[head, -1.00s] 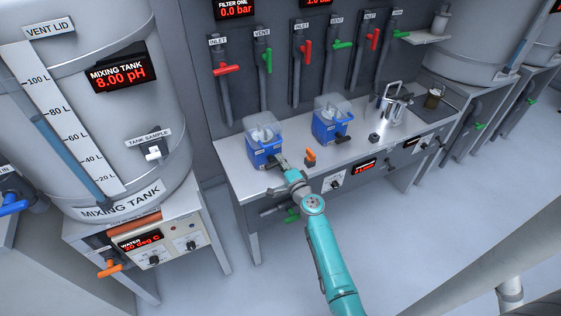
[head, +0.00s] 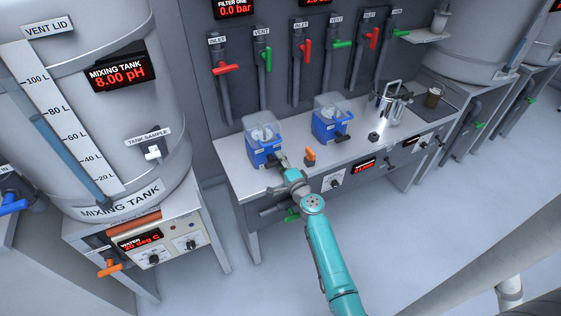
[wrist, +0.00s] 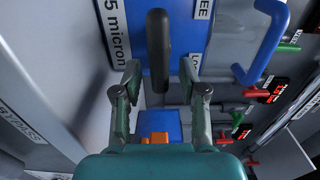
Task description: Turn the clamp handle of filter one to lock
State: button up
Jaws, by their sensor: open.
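Filter one is the left blue housing with a clear cover (head: 264,150) on the bench. Its blue face (wrist: 190,30) fills the top of the wrist view, with a "5 micron" label and partly cut-off words ending in "EE" and starting with "LO". The black clamp handle (wrist: 158,40) stands upright in the wrist picture, left of both words. My gripper (wrist: 160,75) is open, one finger on each side of the handle's lower end, with gaps visible. In the head view my gripper (head: 283,168) is at the housing's front right and hides much of the handle.
A second blue filter housing (head: 329,122) stands to the right, with an orange-handled valve (head: 310,155) between them. A steel vessel (head: 393,105) is farther right. Red and green valve handles line the wall behind. The mixing tank (head: 110,130) stands left.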

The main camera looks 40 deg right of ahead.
jog(key=v, duration=1.2)
jog(key=shift+a, duration=0.1)
jog(key=s+a+f+n+g+y, duration=0.15)
jog(key=s+a+n, duration=0.25)
jog(key=s+a, duration=0.55)
jog(key=s+a+f+n+g, duration=0.1)
jog(key=s+a+f+n, duration=0.25)
jog(key=s+a, duration=0.55)
jog(key=s+a+r+n+y, duration=0.1)
jog(key=s+a+r+n, duration=0.2)
jog(key=s+r+n, duration=0.3)
jog(key=s+a+r+n+y, duration=0.2)
jog(key=s+a+r+n, duration=0.2)
jog(key=s, duration=0.9)
notch_tip(320, 180, up, 5)
jog(key=n, duration=0.3)
jog(key=shift+r, duration=0.15)
jog(key=shift+s+a+y, duration=0.1)
jog(key=shift+s+y, duration=0.05)
jog(key=shift+y, duration=0.1)
